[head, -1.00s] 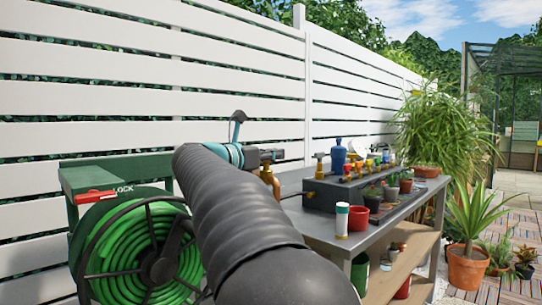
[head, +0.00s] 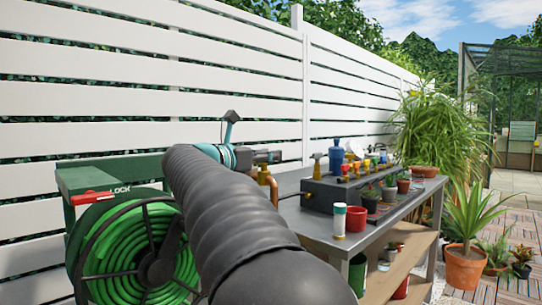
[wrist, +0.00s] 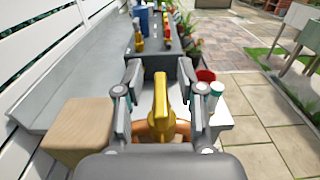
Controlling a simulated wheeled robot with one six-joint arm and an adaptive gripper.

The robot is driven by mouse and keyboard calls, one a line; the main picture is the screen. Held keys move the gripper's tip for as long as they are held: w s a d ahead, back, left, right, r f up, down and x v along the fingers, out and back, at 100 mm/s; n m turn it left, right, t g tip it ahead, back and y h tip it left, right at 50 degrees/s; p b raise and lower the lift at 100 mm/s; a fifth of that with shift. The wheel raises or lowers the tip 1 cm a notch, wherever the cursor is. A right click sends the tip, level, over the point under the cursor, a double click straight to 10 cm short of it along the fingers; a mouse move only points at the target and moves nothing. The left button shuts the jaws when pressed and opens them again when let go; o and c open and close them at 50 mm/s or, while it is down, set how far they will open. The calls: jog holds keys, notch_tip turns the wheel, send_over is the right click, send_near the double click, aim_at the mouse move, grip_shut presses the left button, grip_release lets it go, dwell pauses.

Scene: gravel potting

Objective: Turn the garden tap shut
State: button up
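The garden tap (head: 264,176) is brass-yellow on a bent copper pipe (head: 274,190), beside the near left end of the bench. In the wrist view its yellow handle (wrist: 160,97) stands between the two fingers, with a visible gap on each side. The copper pipe (wrist: 158,131) shows below the handle. My gripper (wrist: 161,72) is open around the handle and holds nothing. In the head view my gripper (head: 270,157) sits just above the tap, and my dark arm hides part of the area below.
A green hose reel (head: 155,265) stands left of my arm. A grey bench (head: 345,239) holds a white-and-teal tube (head: 339,221), a red pot (head: 356,219) and several bottles. A white slatted fence (head: 240,95) runs behind. A wooden block (wrist: 75,132) is left of my gripper.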

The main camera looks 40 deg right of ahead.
jog(key=a, duration=0.6)
jog(key=shift+s, duration=0.25)
